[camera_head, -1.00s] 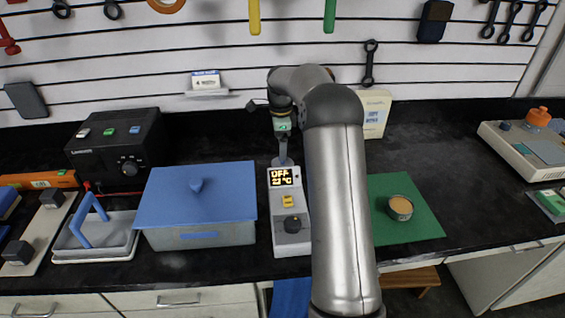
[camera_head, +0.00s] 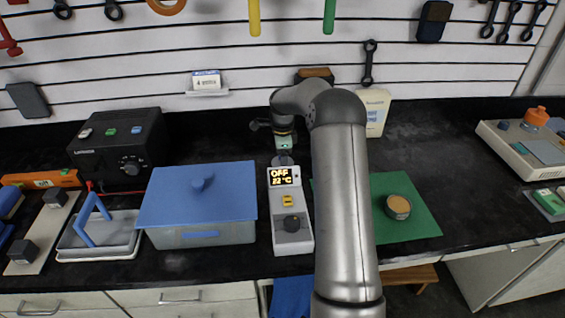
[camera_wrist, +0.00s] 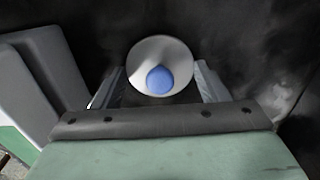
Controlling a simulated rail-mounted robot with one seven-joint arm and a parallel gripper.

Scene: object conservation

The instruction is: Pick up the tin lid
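A round pale grey lid with a blue knob, which looks like the tin lid (camera_wrist: 143,56), shows in the wrist view at the upper middle. My gripper (camera_wrist: 160,75) has its two fingers spread, one on each side of the lid. I cannot tell whether they touch its rim. In the head view my gripper (camera_head: 284,151) points down behind the grey device with the display, and the lid is mostly hidden there. An open round tin (camera_head: 398,207) with tan contents stands on the green mat (camera_head: 420,222) to the right of my arm.
The grey device (camera_head: 291,239) reading OFF and 22 °C stands just in front of my gripper. A blue-lidded box (camera_head: 197,205) is to its left, with a black power unit (camera_head: 118,150) behind. A cream container (camera_head: 377,112) stands at the wall.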

